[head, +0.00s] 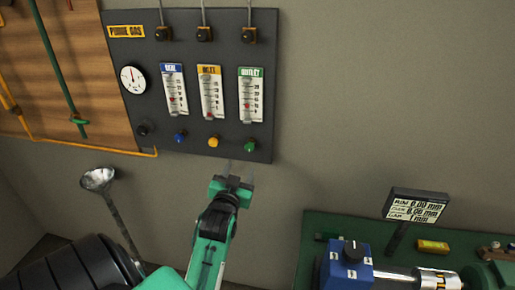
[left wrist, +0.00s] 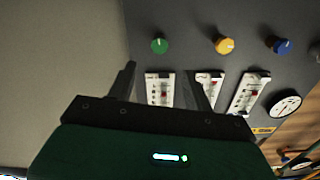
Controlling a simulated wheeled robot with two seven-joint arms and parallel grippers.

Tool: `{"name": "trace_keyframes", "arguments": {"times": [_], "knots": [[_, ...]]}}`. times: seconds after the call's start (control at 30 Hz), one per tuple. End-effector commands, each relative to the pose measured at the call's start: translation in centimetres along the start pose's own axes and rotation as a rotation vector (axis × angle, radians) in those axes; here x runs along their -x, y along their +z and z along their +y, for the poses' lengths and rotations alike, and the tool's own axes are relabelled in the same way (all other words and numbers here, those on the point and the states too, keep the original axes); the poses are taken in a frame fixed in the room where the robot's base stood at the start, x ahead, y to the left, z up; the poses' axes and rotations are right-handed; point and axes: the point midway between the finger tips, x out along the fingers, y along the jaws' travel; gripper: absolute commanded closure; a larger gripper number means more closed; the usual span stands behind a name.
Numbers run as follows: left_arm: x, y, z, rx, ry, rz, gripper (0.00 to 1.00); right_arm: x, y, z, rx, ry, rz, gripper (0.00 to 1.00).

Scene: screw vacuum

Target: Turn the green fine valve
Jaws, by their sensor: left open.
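The green fine valve (head: 250,146) is a small round knob under the green-labelled flowmeter (head: 251,96), at the lower right of the dark purge gas panel (head: 185,55). In the left wrist view the green valve (left wrist: 159,46) shows at the upper middle, beyond the fingertips. My left gripper (head: 239,172) is open and empty, just below the panel's lower edge and below the green valve, apart from it. In the left wrist view its two fingers (left wrist: 158,72) are spread, with the green-labelled flowmeter (left wrist: 160,90) seen between them. My right gripper is not in view.
A yellow knob (head: 213,142), a blue knob (head: 180,137) and a black knob (head: 143,130) sit left of the green valve. A pressure gauge (head: 132,79) is above them. A green bench (head: 309,237) with a blue device (head: 346,266) and a display (head: 416,206) stands lower right.

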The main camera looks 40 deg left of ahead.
Motion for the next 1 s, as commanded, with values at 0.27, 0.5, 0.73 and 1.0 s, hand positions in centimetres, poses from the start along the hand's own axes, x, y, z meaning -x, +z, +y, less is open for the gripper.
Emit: {"name": "trace_keyframes", "arguments": {"times": [0.27, 0.5, 0.73, 1.0], "knots": [[-5.5, -0.5, 0.0, 0.001, 0.002, 0.001, 0.48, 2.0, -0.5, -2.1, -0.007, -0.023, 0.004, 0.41], [-9.9, -0.3, 0.0, 0.001, 0.001, 0.0, 0.48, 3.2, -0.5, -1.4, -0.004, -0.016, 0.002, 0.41], [-12.2, -0.1, 0.1, 0.001, 0.002, 0.0, 0.48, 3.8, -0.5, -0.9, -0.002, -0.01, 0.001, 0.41], [-12.8, 0.0, 0.1, 0.001, 0.002, 0.0, 0.48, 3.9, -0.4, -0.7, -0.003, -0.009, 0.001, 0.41]]}}
